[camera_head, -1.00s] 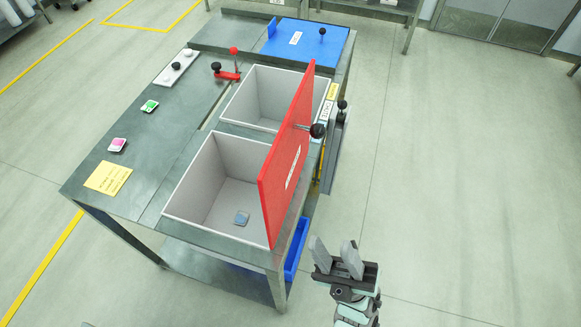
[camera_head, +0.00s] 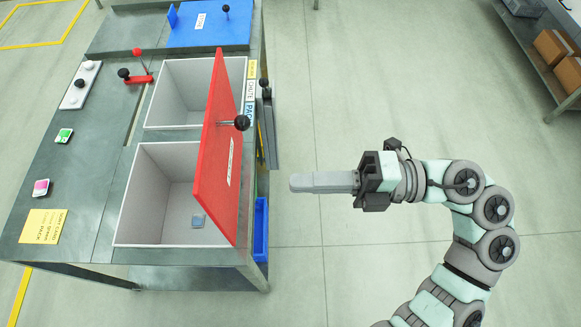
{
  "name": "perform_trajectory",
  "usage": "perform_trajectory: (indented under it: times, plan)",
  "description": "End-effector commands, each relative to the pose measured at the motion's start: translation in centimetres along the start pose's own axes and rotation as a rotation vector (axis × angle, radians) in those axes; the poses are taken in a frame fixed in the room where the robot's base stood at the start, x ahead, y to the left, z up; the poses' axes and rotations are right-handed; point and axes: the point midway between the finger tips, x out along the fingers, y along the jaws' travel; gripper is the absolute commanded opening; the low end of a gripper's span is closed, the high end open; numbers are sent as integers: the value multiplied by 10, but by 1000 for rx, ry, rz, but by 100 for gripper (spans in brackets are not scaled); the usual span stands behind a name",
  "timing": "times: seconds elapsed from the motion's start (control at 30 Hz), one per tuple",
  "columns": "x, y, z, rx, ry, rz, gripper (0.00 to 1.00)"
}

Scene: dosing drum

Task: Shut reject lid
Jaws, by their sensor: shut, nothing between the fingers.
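The red reject lid (camera_head: 216,165) stands open, tilted up along the right edge of the near grey bin (camera_head: 150,195). A black ball knob (camera_head: 242,122) on a short metal stem sticks out of its right face. A white label is on that face. Inside the bin lies a small blue-grey piece (camera_head: 197,221). My gripper (camera_head: 292,183) is shut and empty. It points left toward the lid's outer face, with a clear gap between its fingertips and the lid. It is to the right of the table, lower in the picture than the knob.
A second grey bin (camera_head: 180,95) lies behind, open. A blue lid (camera_head: 210,25) lies flat at the back. A red lever (camera_head: 138,78), a button plate (camera_head: 80,85) and a yellow note (camera_head: 43,226) are on the table's left. Open floor lies right of the table.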

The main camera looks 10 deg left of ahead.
Motion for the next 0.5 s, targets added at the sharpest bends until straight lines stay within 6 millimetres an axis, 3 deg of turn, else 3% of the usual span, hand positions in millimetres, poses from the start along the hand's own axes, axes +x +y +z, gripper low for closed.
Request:
perform_trajectory:
  times: [0.07, 0.5]
  plan:
    - [3, 10, 0, 2, 1, 3, 0]
    - [22, 9, -3, 2, 4, 1, 0]
